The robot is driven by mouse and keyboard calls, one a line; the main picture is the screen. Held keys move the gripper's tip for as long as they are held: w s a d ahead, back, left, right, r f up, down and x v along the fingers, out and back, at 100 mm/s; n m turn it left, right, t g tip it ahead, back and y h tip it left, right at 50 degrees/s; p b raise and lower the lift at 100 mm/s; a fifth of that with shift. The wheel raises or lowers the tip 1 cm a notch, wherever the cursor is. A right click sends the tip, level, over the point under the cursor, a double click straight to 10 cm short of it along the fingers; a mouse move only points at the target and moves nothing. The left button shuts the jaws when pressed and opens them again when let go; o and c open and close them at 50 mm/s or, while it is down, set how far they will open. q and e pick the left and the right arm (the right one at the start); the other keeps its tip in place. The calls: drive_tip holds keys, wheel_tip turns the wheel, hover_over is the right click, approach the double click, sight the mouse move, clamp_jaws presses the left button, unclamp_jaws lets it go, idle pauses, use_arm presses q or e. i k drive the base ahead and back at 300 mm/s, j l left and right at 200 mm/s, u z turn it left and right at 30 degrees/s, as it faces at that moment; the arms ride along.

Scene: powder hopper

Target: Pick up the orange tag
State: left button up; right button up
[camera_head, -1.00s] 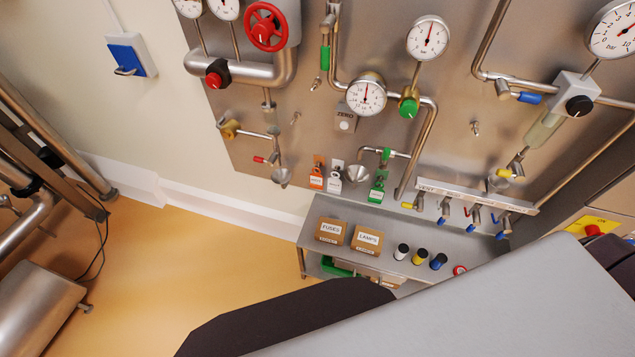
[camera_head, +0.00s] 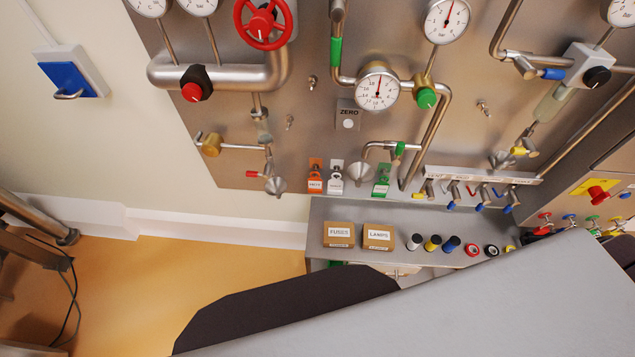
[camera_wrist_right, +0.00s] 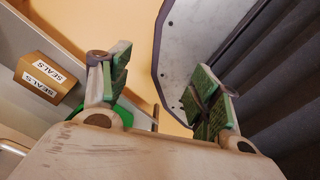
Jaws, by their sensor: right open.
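The orange tag (camera_head: 315,182) hangs on the steel panel above the shelf in the head view, at the left of a row with a white tag (camera_head: 336,184) and a green tag (camera_head: 381,185). My right gripper (camera_wrist_right: 162,95) is open and empty in the right wrist view, its green-padded fingers apart. The orange tag does not show in that view. Neither gripper shows in the head view, where a large grey and dark part covers the bottom right.
A steel shelf (camera_head: 330,213) below the tags holds a FUSES box (camera_head: 339,235), a LAMPS box (camera_head: 378,237) and several small round items. Pipes, gauges and valves project from the panel. A SEALS box (camera_wrist_right: 47,77) sits at the left of the wrist view.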

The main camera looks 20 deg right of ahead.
sight(315, 185)
drive_tip(key=i+j+z, duration=0.2)
drive_tip(key=j+z, duration=0.15)
drive_tip(key=j, duration=0.15)
drive_tip(key=i+j+z, duration=0.3)
drive_tip(key=j, duration=0.25)
drive_tip(key=j+z, duration=0.35)
drive_tip(key=j, duration=0.2)
drive_tip(key=j+z, duration=0.35)
drive_tip(key=j, duration=0.25)
